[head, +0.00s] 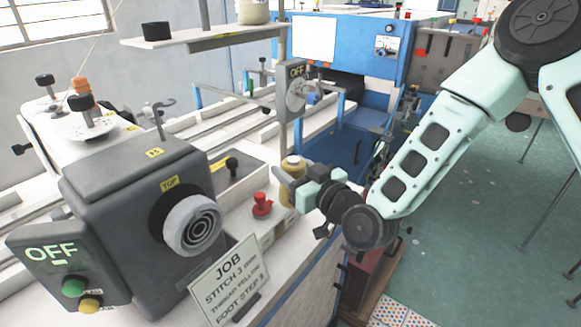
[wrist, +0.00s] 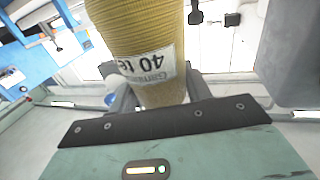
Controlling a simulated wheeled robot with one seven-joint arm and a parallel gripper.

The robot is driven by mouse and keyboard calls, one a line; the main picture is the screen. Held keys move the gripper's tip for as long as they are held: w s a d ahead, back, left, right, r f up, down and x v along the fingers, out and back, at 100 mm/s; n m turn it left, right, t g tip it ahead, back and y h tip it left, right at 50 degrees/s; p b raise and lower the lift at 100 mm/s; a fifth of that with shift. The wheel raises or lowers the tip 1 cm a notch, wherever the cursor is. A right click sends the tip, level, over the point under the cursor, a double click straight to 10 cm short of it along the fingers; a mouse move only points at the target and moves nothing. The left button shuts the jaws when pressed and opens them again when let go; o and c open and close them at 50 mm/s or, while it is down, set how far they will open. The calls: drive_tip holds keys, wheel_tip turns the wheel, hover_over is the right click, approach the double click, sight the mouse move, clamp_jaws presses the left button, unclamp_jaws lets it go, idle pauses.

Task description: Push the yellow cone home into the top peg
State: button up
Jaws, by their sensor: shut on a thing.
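The yellow cone (wrist: 125,35) is a tan-yellow thread cone with a white label. In the wrist view it stands between the two fingers of my gripper (wrist: 160,93), its narrow end towards the fingers. In the head view my gripper (head: 291,187) is shut around the cone (head: 292,163), right of the sewing machine's grey head. The fingers hide part of the cone. I cannot make out the top peg, or whether the cone touches one.
A red knob (head: 262,205) stands close left of my gripper. The grey machine head (head: 120,185), with its white handwheel (head: 192,225), is further left. A job card (head: 229,281) stands in front. A shelf (head: 200,35) with a cream spool (head: 254,11) is above.

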drive_tip(key=s+d+f+m+t+h, duration=0.1)
drive_tip(key=s+d+f+m+h, duration=0.1)
drive_tip(key=d+f, duration=0.5)
drive_tip(key=s+d+f+m+t+h, duration=0.1)
drive_tip(key=s+d+f+m+h, duration=0.2)
drive_tip(key=d+f, duration=0.5)
drive_tip(key=s+d+f+m+t+h, duration=0.1)
drive_tip(key=s+d+f+h, duration=0.3)
drive_tip(key=d, duration=1.2)
wheel_tip(320, 180, down, 4)
drive_tip(key=shift+d+f+m+h, duration=0.1)
drive_tip(key=shift+d+m+h, duration=0.15)
drive_tip(key=shift+m+h, duration=0.6)
drive_tip(key=shift+w+r+t, duration=0.25)
drive_tip(key=shift+r+t, duration=0.05)
drive_tip(key=shift+r, duration=0.2)
